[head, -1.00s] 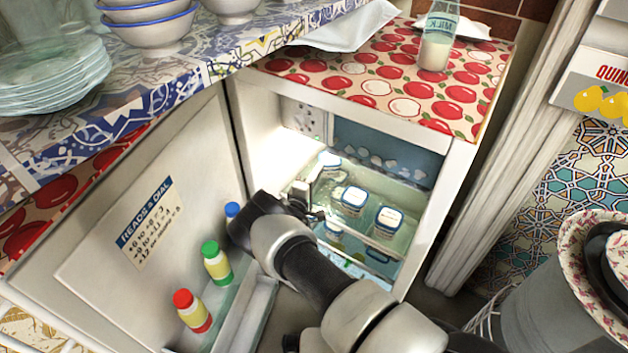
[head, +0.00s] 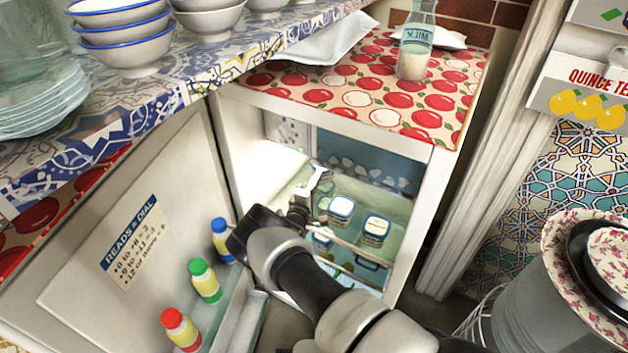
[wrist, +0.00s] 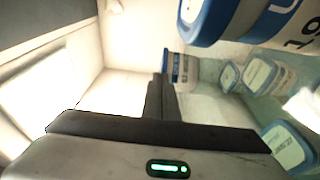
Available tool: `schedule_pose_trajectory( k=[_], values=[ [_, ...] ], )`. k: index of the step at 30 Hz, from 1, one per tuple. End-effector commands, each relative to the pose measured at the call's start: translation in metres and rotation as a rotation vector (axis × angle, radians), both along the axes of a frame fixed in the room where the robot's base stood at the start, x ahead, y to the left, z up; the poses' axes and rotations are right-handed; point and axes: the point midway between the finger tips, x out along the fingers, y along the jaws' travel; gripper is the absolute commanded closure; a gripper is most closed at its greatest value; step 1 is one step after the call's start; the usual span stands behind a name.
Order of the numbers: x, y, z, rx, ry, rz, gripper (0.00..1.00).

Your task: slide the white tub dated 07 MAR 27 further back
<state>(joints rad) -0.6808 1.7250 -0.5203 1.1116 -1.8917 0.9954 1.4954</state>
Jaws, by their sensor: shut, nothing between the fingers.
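My gripper (head: 319,184) is shut and empty, reaching into the open fridge above the upper glass shelf. In the wrist view its fingertips (wrist: 160,80) point at a white tub with a blue rim (wrist: 181,68) deeper in; I cannot tell if they touch. That tub's date is too small to read, and the gripper hides its place in the head view. Two blue-lidded tubs stand right of the gripper, one nearer (head: 341,209) and one further right (head: 376,230). A large close tub (wrist: 248,18) shows part of a printed "19". No date 07 MAR 27 is legible.
The fridge's left wall (wrist: 85,85) is close beside the fingers. More tubs (head: 367,264) sit on a level below. The open door (head: 130,250) holds several capped bottles (head: 205,280). A milk bottle (head: 416,45) stands on top of the fridge.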

Motion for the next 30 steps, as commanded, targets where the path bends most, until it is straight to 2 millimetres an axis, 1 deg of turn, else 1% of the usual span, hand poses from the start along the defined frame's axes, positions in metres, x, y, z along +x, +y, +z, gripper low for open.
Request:
schedule_pose_trajectory(
  k=[2,5,8,21,24,27,30],
  values=[
    [-0.002,0.001,0.000,0.000,0.000,0.000,1.00],
    [-0.009,0.005,0.001,0.001,0.002,0.001,1.00],
    [-0.024,0.011,0.003,-0.001,0.003,0.002,1.00],
    [-0.122,0.051,0.002,0.000,0.002,0.003,1.00],
    [-0.139,0.057,0.002,-0.002,0.002,0.003,1.00],
    [-0.151,0.062,0.001,0.000,0.001,0.001,1.00],
    [-0.158,0.064,0.001,0.000,0.000,0.001,1.00]
  ],
)
